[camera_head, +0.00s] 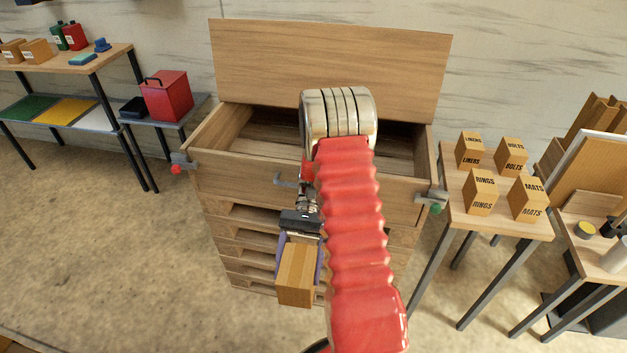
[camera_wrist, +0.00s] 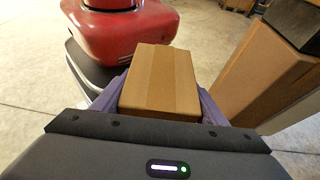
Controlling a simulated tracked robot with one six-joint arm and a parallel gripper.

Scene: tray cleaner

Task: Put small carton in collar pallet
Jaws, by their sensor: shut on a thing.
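A small brown carton (camera_head: 297,274) hangs in my gripper (camera_head: 300,250), in front of the pallet stack and below the collar's rim. In the wrist view the carton (camera_wrist: 160,80) sits between the two purple fingers of my gripper (camera_wrist: 160,100), which press on its sides. The wooden collar pallet (camera_head: 213,136) stands behind my gripper, with its lid raised upright at the back. Its inside shows bare boards at the left; my red arm hides the middle, so I cannot tell what lies there.
A table (camera_head: 500,217) at the right holds several labelled cartons (camera_head: 480,192). Latches (camera_head: 432,201) stick out at the collar's front corners. A red can (camera_head: 166,95) stands on a low table at the left, beside a shelf (camera_head: 75,60). Open floor lies at the front left.

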